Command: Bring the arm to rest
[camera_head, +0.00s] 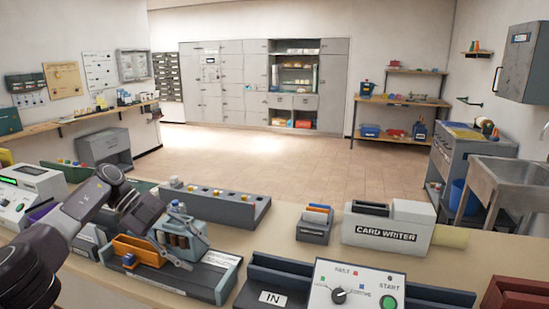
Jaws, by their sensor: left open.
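My left arm comes in from the lower left and bends down over the counter. My left gripper (148,226) is open, low over the left part of the counter. It is just beside a grey-blue holder (183,236) with brown upright parts and above an orange tray (138,250). Its fingertips are small and partly hidden, and I cannot tell whether they touch anything. I see nothing held. My right gripper is not in view.
The counter (265,240) carries a long grey rack (222,203), a small card box (314,225), a card writer (388,227), an IN tray (270,298) and a control panel (352,290). A label machine (25,190) stands at left. Bare counter lies in the middle.

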